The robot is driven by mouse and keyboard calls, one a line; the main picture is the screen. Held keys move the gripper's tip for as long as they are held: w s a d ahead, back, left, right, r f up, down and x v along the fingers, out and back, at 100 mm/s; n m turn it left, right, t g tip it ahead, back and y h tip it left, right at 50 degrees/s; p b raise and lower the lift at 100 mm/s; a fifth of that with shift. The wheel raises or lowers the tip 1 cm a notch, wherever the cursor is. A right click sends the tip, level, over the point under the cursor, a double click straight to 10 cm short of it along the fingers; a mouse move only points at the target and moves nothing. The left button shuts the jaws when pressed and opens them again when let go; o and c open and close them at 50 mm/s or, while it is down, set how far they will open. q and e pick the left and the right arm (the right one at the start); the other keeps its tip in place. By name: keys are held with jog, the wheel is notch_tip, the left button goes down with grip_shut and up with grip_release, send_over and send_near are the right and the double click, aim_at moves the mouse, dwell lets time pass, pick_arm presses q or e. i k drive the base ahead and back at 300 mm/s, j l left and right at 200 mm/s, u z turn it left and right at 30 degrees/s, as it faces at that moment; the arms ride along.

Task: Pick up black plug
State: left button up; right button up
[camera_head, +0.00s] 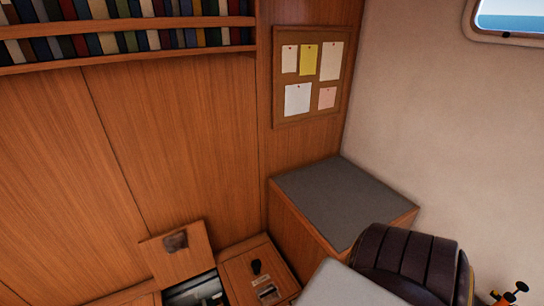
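A small black upright object (257,267), which may be the black plug, stands on a wooden panel (237,274) at the bottom centre of the head view. It is too small to tell its exact shape. Beside it on the left is an opening (195,291) in the wood with grey and dark contents, cut off by the bottom edge. Neither of my grippers shows in this view.
A tilted wooden lid (178,258) with a dark patch (176,241) stands behind the opening. A grey-topped wooden box (345,200) fills the corner. A dark padded seat back (408,262) and a pale surface (345,287) are at the lower right. Bookshelves (125,50) line the upper left.

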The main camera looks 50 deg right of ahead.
aim_at(256, 264)
jog(key=z, duration=1.45)
